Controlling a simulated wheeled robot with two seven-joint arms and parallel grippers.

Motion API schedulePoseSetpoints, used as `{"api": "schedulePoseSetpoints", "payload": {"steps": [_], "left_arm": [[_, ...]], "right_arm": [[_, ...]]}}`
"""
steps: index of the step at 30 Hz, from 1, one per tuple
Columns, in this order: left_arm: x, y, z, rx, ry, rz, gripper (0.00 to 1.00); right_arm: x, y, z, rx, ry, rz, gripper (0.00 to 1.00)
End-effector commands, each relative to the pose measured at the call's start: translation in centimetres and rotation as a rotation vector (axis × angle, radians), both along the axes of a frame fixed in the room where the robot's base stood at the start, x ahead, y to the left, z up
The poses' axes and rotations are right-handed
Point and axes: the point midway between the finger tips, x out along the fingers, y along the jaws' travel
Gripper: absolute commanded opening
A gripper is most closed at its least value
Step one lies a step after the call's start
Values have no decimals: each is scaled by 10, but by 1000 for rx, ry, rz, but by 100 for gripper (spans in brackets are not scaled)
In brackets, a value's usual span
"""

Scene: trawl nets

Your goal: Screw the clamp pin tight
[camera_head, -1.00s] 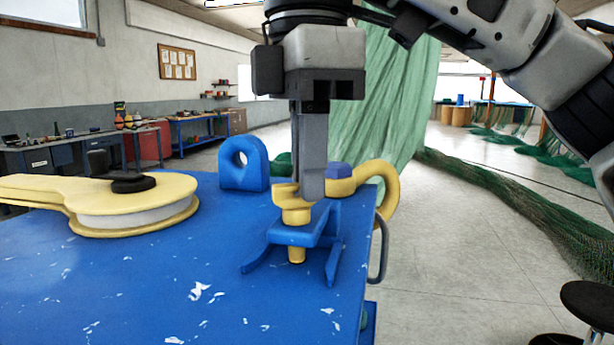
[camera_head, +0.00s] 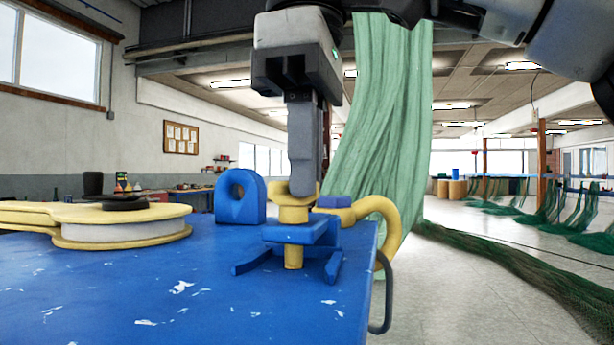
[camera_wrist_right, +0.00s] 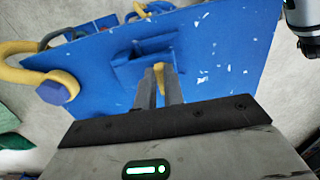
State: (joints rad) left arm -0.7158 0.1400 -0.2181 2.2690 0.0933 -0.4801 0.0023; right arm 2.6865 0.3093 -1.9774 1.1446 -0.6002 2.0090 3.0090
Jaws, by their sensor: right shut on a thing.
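The yellow clamp pin (camera_head: 293,213) stands upright in a blue clamp stand (camera_head: 290,235) near the right edge of the blue table. Its lower end (camera_head: 293,257) shows below the stand's plate. My right gripper (camera_head: 303,190) points down from above and is shut on the top of the pin. In the right wrist view, the two fingers (camera_wrist_right: 161,85) close around the yellow pin head (camera_wrist_right: 159,72), which they partly hide. The blue stand also shows in that view (camera_wrist_right: 133,70). My left gripper is not in view.
The blue table (camera_head: 180,290) has paint chips and clear room in front. A yellow-and-white pulley block (camera_head: 120,230) lies left. A blue padeye (camera_head: 240,197) stands behind. A yellow shackle (camera_head: 385,215) with a blue nut (camera_head: 333,201) sits right of the pin. Green netting (camera_head: 385,120) hangs behind.

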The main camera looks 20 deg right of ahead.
Motion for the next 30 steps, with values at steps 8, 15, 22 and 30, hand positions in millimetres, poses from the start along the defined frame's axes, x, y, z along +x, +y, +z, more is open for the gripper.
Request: {"api": "schedulePoseSetpoints", "payload": {"steps": [8, 15, 22, 30], "left_arm": [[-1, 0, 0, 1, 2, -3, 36], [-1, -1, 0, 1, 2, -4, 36], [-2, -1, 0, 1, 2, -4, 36], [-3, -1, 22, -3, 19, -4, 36]], "right_arm": [[0, 0, 3, 5, -8, -10, 0], [0, 0, 3, 4, -6, -9, 32], [0, 0, 2, 2, -3, -7, 32], [0, 0, 37, -1, -4, -8, 32]]}}
